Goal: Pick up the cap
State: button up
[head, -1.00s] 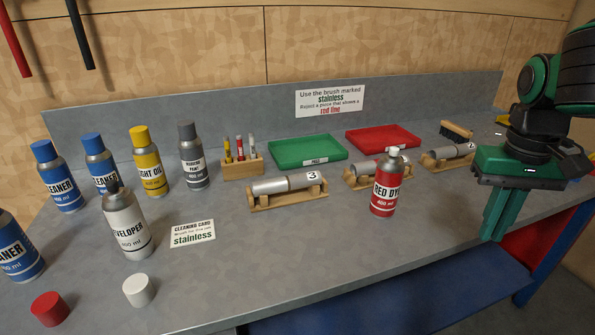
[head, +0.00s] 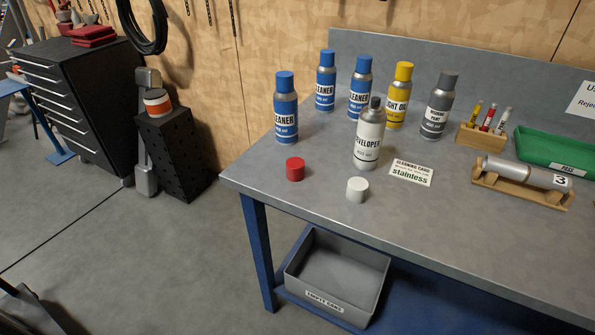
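Two loose caps stand on the grey workbench (head: 310,195) near its front left corner. The red cap (head: 295,169) is on the left, in front of a blue-capped cleaner can (head: 286,108). The white cap (head: 357,190) is to its right and nearer the front edge, in front of the uncapped developer can (head: 369,136). Both caps are fully visible and stand apart from the cans. The task does not say which cap is meant. My gripper is not in view now.
More cans, including the yellow light oil (head: 399,96), stand behind the caps. A cleaning card (head: 411,173) lies right of the white cap. A wooden stand (head: 522,190) holds a metal cylinder. A grey bin (head: 335,278) sits below. Open floor (head: 150,250) lies left of the bench.

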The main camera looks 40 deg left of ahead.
aim_at(295, 165)
jog(key=k, duration=0.95)
jog(key=u, duration=0.65)
jog(key=i, duration=1.5)
